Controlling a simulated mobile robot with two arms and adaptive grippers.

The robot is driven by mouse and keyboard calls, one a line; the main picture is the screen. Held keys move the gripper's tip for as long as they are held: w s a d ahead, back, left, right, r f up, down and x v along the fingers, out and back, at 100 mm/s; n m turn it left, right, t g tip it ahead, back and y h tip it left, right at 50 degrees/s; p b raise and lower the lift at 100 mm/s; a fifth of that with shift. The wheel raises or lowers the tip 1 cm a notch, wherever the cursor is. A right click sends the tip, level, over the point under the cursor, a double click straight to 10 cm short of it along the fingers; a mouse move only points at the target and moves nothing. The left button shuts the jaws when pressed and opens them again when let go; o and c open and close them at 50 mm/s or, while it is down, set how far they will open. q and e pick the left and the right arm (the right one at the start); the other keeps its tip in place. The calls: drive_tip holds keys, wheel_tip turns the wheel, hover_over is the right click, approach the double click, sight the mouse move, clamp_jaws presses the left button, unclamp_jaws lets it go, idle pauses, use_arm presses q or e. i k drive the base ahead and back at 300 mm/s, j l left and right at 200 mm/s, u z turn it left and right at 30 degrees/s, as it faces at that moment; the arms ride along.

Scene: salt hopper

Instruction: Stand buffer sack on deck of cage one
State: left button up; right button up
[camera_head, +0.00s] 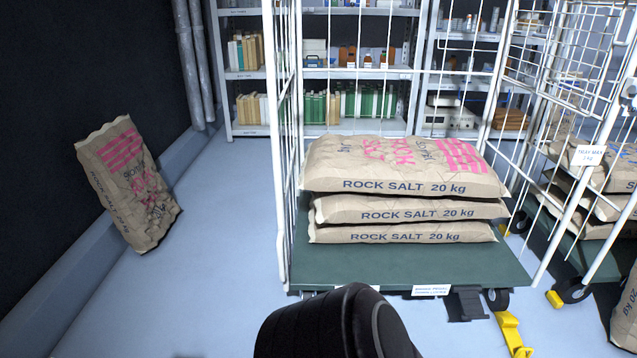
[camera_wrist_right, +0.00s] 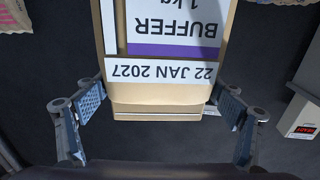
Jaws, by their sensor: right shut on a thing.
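The buffer sack (camera_wrist_right: 165,70) is a tan pack with a white and purple label reading BUFFER and 22 JAN 2027, upside down in the right wrist view. My right gripper (camera_wrist_right: 160,101) is shut on it, with a blue-grey pad at each side. The head view shows neither this sack nor my gripper fingers. A white wire cage (camera_head: 284,150) stands at the centre, its front open. Its green deck (camera_head: 400,266) bears a stack of rock salt sacks (camera_head: 400,170), with a bare strip in front. No cage number is readable. My left gripper is out of view.
Another cage (camera_head: 577,215) with sacks and a tray-limit sign (camera_head: 590,155) stands at the right. A rock salt sack (camera_head: 128,185) leans at the left wall. Shelves (camera_head: 245,73) line the back. Floor left of the cage is clear.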

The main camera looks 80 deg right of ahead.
sight(397, 268)
drive_tip(key=z, duration=2.45)
drive_tip(key=i+l+z, duration=0.1)
drive_tip(key=i+z, duration=0.25)
drive_tip(key=i, duration=0.35)
